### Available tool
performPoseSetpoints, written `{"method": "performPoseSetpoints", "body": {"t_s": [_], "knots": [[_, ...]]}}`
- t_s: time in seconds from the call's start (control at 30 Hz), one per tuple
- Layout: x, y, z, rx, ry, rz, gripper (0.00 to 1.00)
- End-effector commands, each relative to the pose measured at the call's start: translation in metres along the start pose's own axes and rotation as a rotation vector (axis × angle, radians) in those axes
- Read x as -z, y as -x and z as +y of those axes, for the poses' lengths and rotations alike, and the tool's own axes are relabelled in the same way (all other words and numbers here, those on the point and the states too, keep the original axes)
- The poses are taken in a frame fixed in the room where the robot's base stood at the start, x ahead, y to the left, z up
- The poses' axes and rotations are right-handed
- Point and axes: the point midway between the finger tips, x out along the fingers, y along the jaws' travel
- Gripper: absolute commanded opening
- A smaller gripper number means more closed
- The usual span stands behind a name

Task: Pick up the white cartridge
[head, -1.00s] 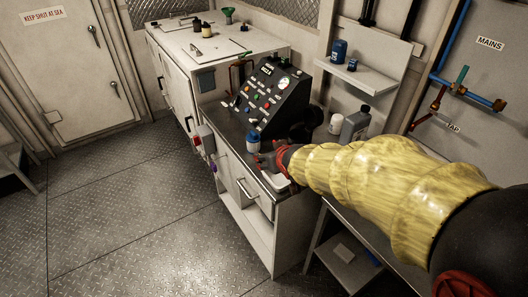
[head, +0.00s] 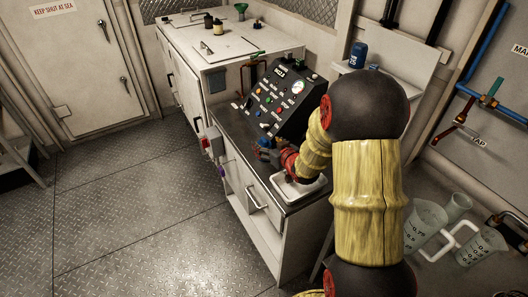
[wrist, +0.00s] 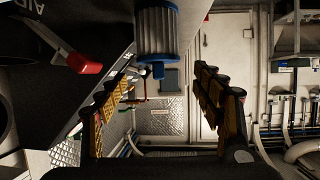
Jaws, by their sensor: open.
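The white cartridge (wrist: 157,30) has a pale ribbed body and blue end caps, and shows at the top of the wrist view, which is upside down. In the head view only its blue top (head: 265,142) shows clearly, on the dark counter beside the control panel; my gripper hides its lower part. My gripper (head: 268,154) is close beside it, low over the counter. In the wrist view my gripper (wrist: 163,80) has its two yellow-and-black fingers wide apart with nothing between them. The cartridge lies beyond the fingertips and appears untouched.
The black control panel (head: 283,97) with knobs and a gauge stands close behind the cartridge. A white tray (head: 317,190) sits on the counter under my wrist. A white chest (head: 228,45) is farther back. Clear beakers (head: 424,218) stand at the lower right. The left floor is clear.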

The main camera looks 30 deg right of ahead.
Motion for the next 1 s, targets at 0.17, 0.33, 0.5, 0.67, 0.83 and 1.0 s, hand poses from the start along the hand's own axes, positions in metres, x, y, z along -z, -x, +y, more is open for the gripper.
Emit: {"method": "performPoseSetpoints", "body": {"t_s": [0.17,0.33,0.5,0.67,0.83,1.0], "knots": [[-0.001,-0.025,0.002,0.001,0.001,-0.001,0.67],[0.001,-0.032,0.002,0.0,0.0,-0.001,0.67],[0.001,-0.031,0.002,0.0,0.0,-0.001,0.66],[0.001,-0.031,0.002,0.0,0.0,-0.001,0.57],[0.001,-0.031,0.002,-0.001,0.0,-0.001,0.48],[0.001,-0.031,0.002,0.0,0.0,-0.001,0.38]]}}
